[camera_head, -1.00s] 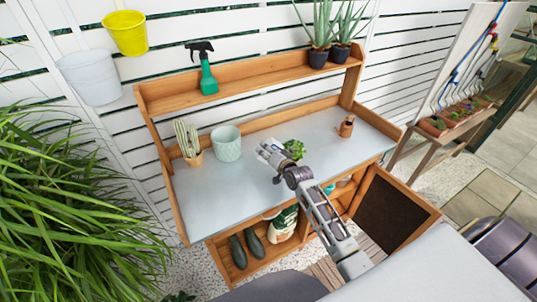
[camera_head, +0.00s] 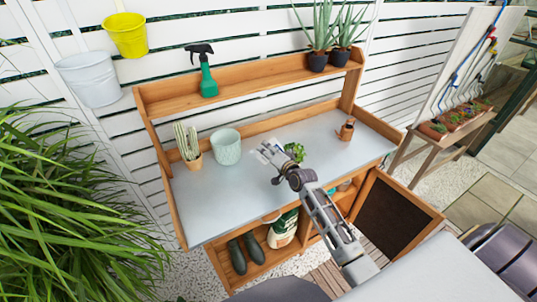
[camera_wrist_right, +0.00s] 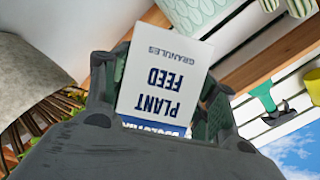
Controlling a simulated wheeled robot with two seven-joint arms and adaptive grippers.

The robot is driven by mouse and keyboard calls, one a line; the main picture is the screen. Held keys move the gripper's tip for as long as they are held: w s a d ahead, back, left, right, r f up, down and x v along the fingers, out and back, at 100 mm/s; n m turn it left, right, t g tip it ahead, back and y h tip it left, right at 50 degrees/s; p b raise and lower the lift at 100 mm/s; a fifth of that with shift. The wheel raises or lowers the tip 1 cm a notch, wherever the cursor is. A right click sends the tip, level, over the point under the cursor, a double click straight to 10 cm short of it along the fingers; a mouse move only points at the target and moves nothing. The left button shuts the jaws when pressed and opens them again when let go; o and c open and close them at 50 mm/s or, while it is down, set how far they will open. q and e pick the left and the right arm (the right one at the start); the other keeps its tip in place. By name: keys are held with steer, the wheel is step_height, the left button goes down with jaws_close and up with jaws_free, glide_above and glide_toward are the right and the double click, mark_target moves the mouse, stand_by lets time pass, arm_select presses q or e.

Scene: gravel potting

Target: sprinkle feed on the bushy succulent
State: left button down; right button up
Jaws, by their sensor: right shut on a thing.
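The bushy succulent (camera_head: 295,151) is a small green plant on the grey worktop, right behind my right gripper, which hides part of it in the head view. My right gripper (camera_head: 271,156) is shut on a white and blue plant feed box (camera_wrist_right: 160,78). The box's lettering is upside down in the right wrist view, and its lower part is hidden between the fingers. The gripper holds it over the middle of the bench, just left of the succulent. I cannot tell whether any granules are falling. My left gripper is not in view.
On the worktop (camera_head: 220,200) stand a cactus (camera_head: 188,143), a mint pot (camera_head: 226,149) and a copper watering can (camera_head: 347,129). A green spray bottle (camera_head: 208,80) and two potted aloes (camera_head: 318,62) stand on the shelf above. The front left of the worktop is clear.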

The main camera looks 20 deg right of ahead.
steer(key=shift+d+r+m+t, duration=0.1)
steer(key=shift+r+m+t, duration=0.25)
steer(key=shift+m, duration=0.25)
steer(key=shift+r, duration=0.2)
stand_by(0.4)
steer(key=shift+d+f+n+p, duration=0.15)
steer(key=shift+n+p, duration=0.25)
steer(key=shift+p, duration=0.5)
steer(key=f+n+g+p, duration=0.1)
steer(key=p, duration=0.2)
steer(key=shift+f+n+h, duration=0.1)
steer(key=shift+n+h, duration=0.2)
steer(key=shift+n, duration=0.1)
steer(key=shift+f+n+g+h, duration=0.35)
steer(key=shift+f+n+h, duration=0.25)
steer(key=shift+f+n, duration=0.3)
steer(key=shift+s+d+f+n+g+h, duration=0.15)
steer(key=shift+f+n+g+h, duration=0.1)
steer(key=shift+f+n+h, duration=0.45)
steer(key=shift+w+d+f+n+g+h, duration=0.15)
steer(key=shift+f+n+g+h, duration=0.25)
steer(key=shift+n, duration=0.6)
steer(key=shift+s+r, duration=0.1)
steer(key=shift+r, duration=1.85)
